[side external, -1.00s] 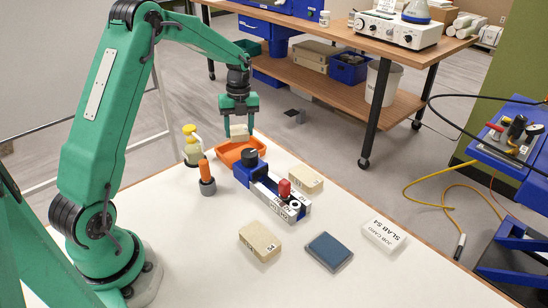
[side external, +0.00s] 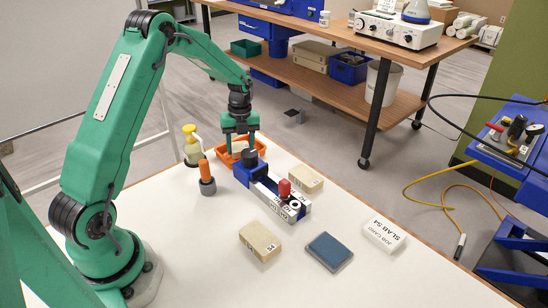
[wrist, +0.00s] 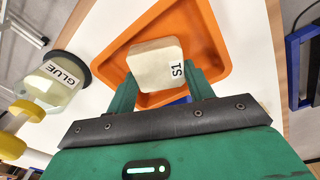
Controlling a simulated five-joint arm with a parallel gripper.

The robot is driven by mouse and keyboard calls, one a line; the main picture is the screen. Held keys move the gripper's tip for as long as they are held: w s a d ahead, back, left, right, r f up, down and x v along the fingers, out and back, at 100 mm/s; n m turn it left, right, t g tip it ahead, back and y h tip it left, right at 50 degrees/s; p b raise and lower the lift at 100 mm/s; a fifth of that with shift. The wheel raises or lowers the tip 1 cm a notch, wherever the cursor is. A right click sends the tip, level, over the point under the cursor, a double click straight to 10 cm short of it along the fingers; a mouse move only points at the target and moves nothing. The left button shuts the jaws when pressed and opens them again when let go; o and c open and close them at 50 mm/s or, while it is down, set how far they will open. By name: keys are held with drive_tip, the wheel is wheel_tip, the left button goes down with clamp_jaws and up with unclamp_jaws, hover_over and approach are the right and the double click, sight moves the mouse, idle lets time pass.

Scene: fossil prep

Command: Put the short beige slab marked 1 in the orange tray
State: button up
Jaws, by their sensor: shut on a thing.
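The short beige slab (wrist: 155,62), lettered S1 on its face in the wrist view, is held between the two fingers of my gripper (wrist: 163,88). The orange tray (wrist: 213,62) lies around and beyond it in that view. In the side view my gripper (side external: 240,149) is down at the orange tray (side external: 263,143), with its fingers over the tray's near part. The slab (side external: 240,146) shows only partly there, behind the fingers. I cannot tell whether it touches the tray floor.
The glue bottle (side external: 193,152) and an orange-topped tool holder (side external: 207,180) stand left of the tray. A blue fixture (side external: 247,175) sits close in front.

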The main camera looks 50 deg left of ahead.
sight(240, 145)
drive_tip(key=o, duration=1.4)
wheel_tip(240, 145, up, 12)
drive_tip(key=a, duration=0.1)
drive_tip(key=shift+w, duration=0.35)
